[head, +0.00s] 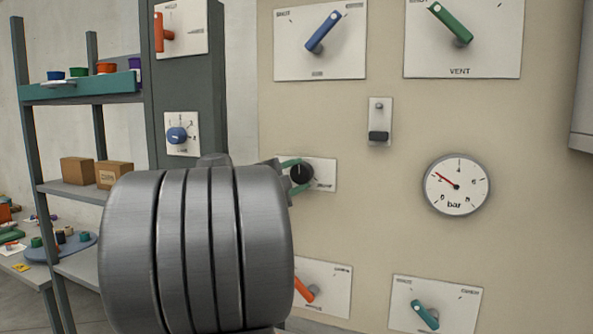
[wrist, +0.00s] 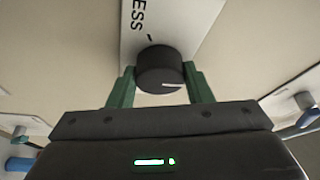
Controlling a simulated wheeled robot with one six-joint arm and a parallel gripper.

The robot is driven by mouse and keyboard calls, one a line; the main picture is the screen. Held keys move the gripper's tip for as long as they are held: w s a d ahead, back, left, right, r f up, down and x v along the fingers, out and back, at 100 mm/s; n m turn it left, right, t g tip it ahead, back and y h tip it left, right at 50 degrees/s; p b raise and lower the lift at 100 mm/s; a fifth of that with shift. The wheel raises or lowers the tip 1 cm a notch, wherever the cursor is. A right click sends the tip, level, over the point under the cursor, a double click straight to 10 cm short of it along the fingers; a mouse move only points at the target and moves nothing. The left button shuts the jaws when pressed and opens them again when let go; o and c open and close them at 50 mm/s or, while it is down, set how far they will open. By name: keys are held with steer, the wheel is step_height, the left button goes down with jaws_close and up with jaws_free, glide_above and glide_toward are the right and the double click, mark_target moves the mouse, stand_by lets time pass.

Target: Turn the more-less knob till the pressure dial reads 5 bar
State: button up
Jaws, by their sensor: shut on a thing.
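The black more-less knob (head: 302,172) sits on a white plate on the beige panel; the plate is partly hidden by my arm in the head view. My gripper (wrist: 160,85) is shut on the knob, with one green finger on each side of it. In the wrist view the knob (wrist: 160,70) shows a white pointer line, and the letters "ESS" show on its plate. The pressure dial (head: 456,185) is round and white, marked "bar", at the right of the panel. Its red needle points to the upper left; the small numbers are hard to read.
A blue handle (head: 323,33) and a green handle (head: 450,24) are above. A small switch (head: 379,122) is between knob and dial. An orange handle (head: 304,289) and a teal handle (head: 425,315) are below. A shelf (head: 80,98) stands at left.

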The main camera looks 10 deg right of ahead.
steer(key=m, duration=0.1)
steer(key=m+p, duration=0.1)
steer(key=m, duration=0.1)
steer(key=m+g+y+p, duration=0.1)
steer(key=shift+r, duration=0.25)
steer(key=shift+f+m+y+p, duration=0.1)
steer(key=shift+m+y+p, duration=0.4)
steer(key=shift+m+p, duration=0.65)
steer(key=shift+m+g, duration=0.25)
steer(key=shift+g, duration=0.05)
steer(key=o, duration=1)
steer(key=b+v, duration=0.3)
steer(key=v, duration=1.1)
steer(key=shift+s+d, duration=0.1)
